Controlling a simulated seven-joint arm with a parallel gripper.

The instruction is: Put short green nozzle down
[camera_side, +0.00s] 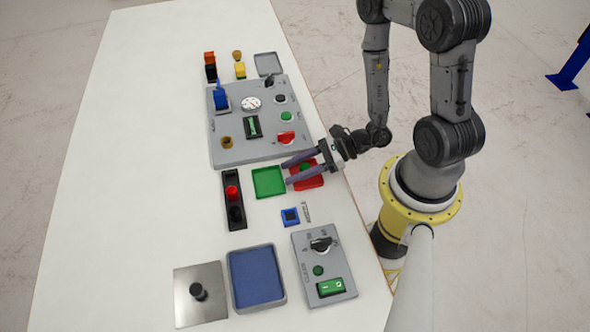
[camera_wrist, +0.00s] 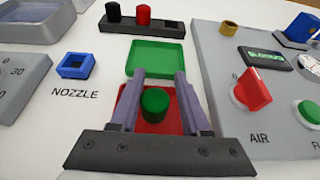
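The short green nozzle (camera_side: 306,167) is a small dark green cylinder. It stands upright in the red tray (camera_side: 316,181). In the wrist view the nozzle (camera_wrist: 156,104) shows between the fingers, with a gap on both sides, and the red tray (camera_wrist: 160,126) is behind it. My gripper (camera_side: 286,173) is open and empty, its fingers reaching over the red tray toward the green tray. In the wrist view my gripper (camera_wrist: 160,74) has its fingertips near the green tray's edge. The exact height of the fingers above the tray is hard to tell.
An empty green tray (camera_side: 268,181) lies left of the red one. A black rack (camera_side: 227,184) holds a red and a black nozzle. A blue square socket (camera_side: 290,217) is nearby. A grey control panel (camera_side: 228,99) stands behind. The table's left side is clear.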

